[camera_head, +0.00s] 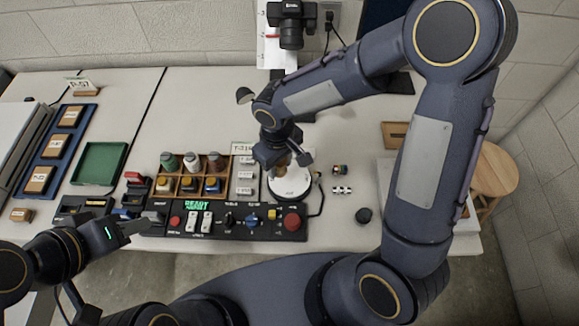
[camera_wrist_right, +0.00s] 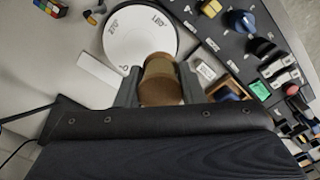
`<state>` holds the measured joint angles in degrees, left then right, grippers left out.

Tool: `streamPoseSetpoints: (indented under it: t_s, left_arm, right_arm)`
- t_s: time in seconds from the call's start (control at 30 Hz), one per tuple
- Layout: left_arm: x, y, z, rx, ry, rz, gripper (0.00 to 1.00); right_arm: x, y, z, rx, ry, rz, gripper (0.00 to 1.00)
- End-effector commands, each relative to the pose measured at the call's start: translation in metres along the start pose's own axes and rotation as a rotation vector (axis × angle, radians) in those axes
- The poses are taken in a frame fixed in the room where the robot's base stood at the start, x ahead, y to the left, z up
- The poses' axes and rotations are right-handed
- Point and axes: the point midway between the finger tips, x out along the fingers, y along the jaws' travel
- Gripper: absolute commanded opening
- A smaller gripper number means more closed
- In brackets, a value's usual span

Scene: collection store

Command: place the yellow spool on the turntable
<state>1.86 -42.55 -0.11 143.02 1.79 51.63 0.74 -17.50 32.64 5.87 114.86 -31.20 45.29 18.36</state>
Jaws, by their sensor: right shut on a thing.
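My right gripper (camera_head: 287,162) is over the white round turntable (camera_head: 291,187), which also shows in the right wrist view (camera_wrist_right: 135,35). It is shut on a yellow-brown spool (camera_wrist_right: 160,82), held between both fingers. The spool's side looks ochre in the shade. In the wrist view it overlaps the near edge of the disc; I cannot tell whether it touches. In the head view the gripper mostly hides it. My left gripper (camera_head: 138,229) is at the left end of the control panel, seemingly empty; its finger gap is unclear.
A wooden rack (camera_head: 178,196) with several spools stands left of the turntable. The black control panel (camera_head: 265,235) lies in front. A green tray (camera_head: 99,163) is further left. A wooden stool (camera_head: 497,165) stands at the far right.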

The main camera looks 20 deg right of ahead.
Motion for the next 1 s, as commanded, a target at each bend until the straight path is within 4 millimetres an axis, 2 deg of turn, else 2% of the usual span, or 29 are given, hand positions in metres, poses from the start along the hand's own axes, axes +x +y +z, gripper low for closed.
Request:
streamPoseSetpoints:
  t_s: [0.1, 0.4, 0.5, 0.6, 1.0]
  left_arm:
    - [-0.003, 0.001, -0.001, 0.0, 0.0, 0.0, 0.36]
    - [-0.005, 0.002, -0.002, 0.0, 0.0, 0.0, 0.36]
    - [-0.004, 0.002, -0.002, 0.0, 0.0, 0.0, 0.36]
    - [-0.004, 0.002, -0.002, 0.0, 0.0, 0.0, 0.36]
    - [0.001, 0.0, 0.0, 0.0, 0.0, 0.0, 0.36]
  right_arm:
    - [0.018, 0.015, 0.002, 0.002, -0.003, -0.001, 0.13]
    - [0.043, 0.034, 0.004, 0.001, -0.003, -0.001, 0.13]
    - [0.06, 0.032, 0.003, -0.001, -0.002, 0.0, 0.13]
    - [0.068, 0.032, 0.003, -0.001, 0.0, 0.0, 0.13]
    - [0.073, 0.032, 0.002, 0.0, 0.002, 0.0, 0.13]
